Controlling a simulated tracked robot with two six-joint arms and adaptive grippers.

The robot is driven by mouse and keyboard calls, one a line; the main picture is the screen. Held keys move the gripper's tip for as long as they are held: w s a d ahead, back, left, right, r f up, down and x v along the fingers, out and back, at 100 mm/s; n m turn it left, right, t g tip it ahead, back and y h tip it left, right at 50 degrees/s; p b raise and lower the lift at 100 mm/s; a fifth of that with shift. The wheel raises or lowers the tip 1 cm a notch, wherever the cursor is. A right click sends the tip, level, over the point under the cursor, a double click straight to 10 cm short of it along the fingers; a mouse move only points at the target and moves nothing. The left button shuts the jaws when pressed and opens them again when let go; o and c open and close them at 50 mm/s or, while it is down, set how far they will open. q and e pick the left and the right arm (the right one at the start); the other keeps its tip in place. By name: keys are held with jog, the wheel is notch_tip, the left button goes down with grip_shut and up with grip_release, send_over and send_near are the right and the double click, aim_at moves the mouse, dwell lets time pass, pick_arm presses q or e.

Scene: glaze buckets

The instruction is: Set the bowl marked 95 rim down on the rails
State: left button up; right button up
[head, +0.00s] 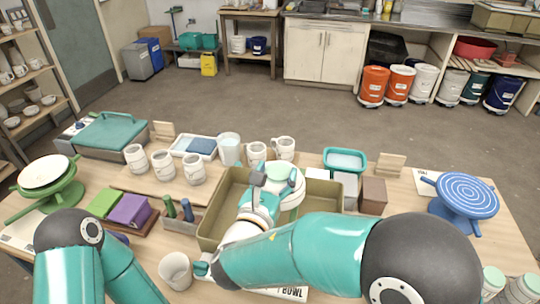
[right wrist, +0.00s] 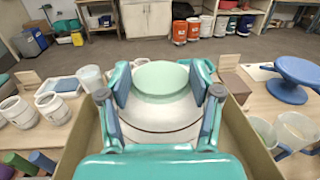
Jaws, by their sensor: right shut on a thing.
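My right gripper (head: 270,182) is shut on a white bowl with a pale mint round face (head: 284,176), over the olive tub (head: 213,217). In the right wrist view the fingers hold the bowl (right wrist: 160,112) from both sides. The mint face is uppermost there and the white wall with a thin dark line is below. No number can be read on it, and I cannot tell for sure which way its rim faces. I cannot make out the rails; my arm hides part of the tub. My left arm is at the lower left, its gripper out of view.
Several white cups (head: 193,169) stand behind and left of the tub. A blue turntable (head: 466,192) is at the right, a brown block (head: 373,195) beside the tub. A white cup (head: 175,270) and a BOWL label (head: 291,292) are in front. Green and purple blocks (head: 130,209) lie left.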

jog(key=shift+w, duration=0.2)
jog(key=shift+d+f, duration=0.1)
jog(key=shift+f, duration=0.1)
jog(key=shift+f+b, duration=0.55)
jog(key=shift+f, duration=0.05)
jog(key=shift+a+f+b, duration=0.2)
jog(key=shift+f+b, duration=0.3)
jog(key=shift+f, duration=0.55)
jog(key=shift+s+b, duration=0.2)
jog(key=shift+b, duration=0.1)
jog(key=shift+f+b, duration=0.4)
jog(key=o, duration=1.5)
